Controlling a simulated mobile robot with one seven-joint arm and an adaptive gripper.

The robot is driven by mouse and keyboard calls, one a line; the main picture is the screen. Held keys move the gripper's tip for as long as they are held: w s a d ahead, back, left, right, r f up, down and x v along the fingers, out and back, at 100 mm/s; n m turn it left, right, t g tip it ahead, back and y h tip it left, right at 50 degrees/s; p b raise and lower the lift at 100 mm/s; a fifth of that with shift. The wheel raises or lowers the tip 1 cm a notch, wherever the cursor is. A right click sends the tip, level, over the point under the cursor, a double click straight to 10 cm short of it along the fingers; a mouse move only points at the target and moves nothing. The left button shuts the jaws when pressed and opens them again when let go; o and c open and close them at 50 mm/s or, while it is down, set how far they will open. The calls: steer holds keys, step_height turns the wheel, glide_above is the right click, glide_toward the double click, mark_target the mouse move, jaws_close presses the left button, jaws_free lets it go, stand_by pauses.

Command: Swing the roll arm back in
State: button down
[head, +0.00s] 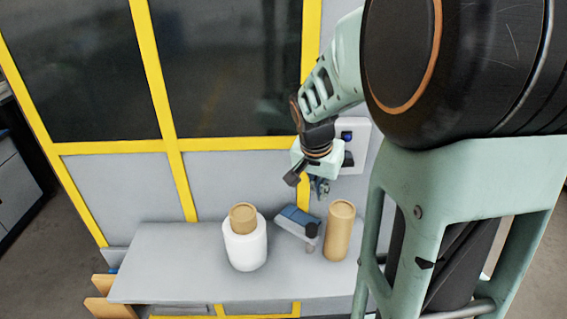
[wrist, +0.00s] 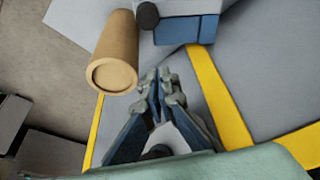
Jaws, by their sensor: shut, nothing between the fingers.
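The labeller (head: 296,220), a small blue and grey device, sits on the grey table. A dark round knob (head: 311,230) is at its right front end; I cannot clearly tell which part is the roll arm. In the wrist view the labeller (wrist: 178,31) is at the top, with the dark knob (wrist: 148,15) at its left. My gripper (head: 322,190) is above and behind the labeller, near the wall panel. In the wrist view my gripper (wrist: 160,78) points toward the labeller, shut and empty, apart from it.
A bare tan cardboard core (head: 339,232) stands right of the labeller; it also shows in the wrist view (wrist: 114,55). A white roll (head: 245,246) with a tan core (head: 243,216) on top stands to the left. A switch box (head: 352,143) is on the wall. The table's left part (head: 165,265) is clear.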

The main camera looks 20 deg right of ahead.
mark_target(300, 232)
steer(key=x, duration=0.7)
steer(key=s+a, duration=0.2)
steer(key=shift+s+a, duration=0.4)
steer(key=shift+a+f+b, duration=0.1)
steer(key=shift+a+b, duration=0.05)
steer(key=shift+b, duration=0.3)
steer(key=m+b, duration=0.1)
steer(key=b, duration=0.1)
steer(key=a+m+b, duration=0.1)
steer(key=b, duration=0.1)
steer(key=shift+s+a+f+h, duration=0.15)
steer(key=shift+a+f+h, duration=0.1)
steer(key=shift+a+h, duration=0.1)
steer(key=a+m+g+b, duration=0.1)
steer(key=a+m+b, duration=0.2)
steer(key=m+b, duration=0.1)
steer(key=shift+a+r+g+h, duration=0.2)
steer(key=shift+a+g+h, duration=0.05)
steer(key=shift+a+g, duration=0.15)
steer(key=shift+w+a+r+m+g+b, duration=0.1)
steer(key=shift+w+a+m+g+b, duration=0.1)
steer(key=shift+w+a+m+b, duration=0.4)
steer(key=shift+w+a+r+m+g+b, duration=0.1)
steer(key=shift+w+a+m+g, duration=0.1)
steer(key=shift+a+m, duration=0.7)
